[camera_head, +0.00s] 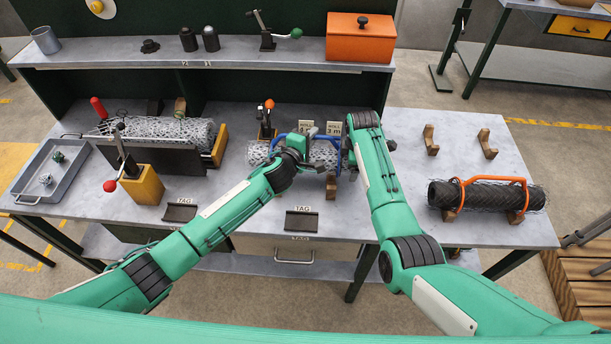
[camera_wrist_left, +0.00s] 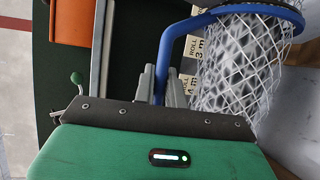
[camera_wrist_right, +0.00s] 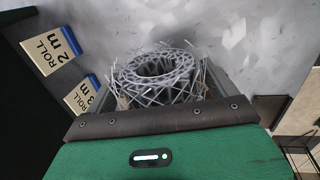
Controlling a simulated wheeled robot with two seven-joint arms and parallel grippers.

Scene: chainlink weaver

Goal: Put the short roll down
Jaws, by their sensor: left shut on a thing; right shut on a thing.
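The short roll, light wire mesh (camera_head: 258,153), lies level low over the middle of the bench, with a blue carrying handle (camera_wrist_left: 168,45) around it. My left gripper (camera_head: 297,146) is over it; in the left wrist view it is shut on the handle's straight bar, with the mesh (camera_wrist_left: 238,62) to the right. My right gripper (camera_wrist_right: 165,80) is at the roll's right end, its fingers on either side of the mesh, seen end-on. A wooden cradle (camera_head: 331,186) shows by the roll. My arms hide part of the roll, and I cannot tell whether it touches the cradle.
Roll 2 m (camera_head: 306,127) and roll 3 m (camera_head: 334,128) labels stand behind. A dark roll (camera_head: 485,196) with an orange handle rests at the right. Empty wooden cradles (camera_head: 430,140) stand behind it. A mesh machine (camera_head: 150,150) and grey tray (camera_head: 52,172) are at left.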

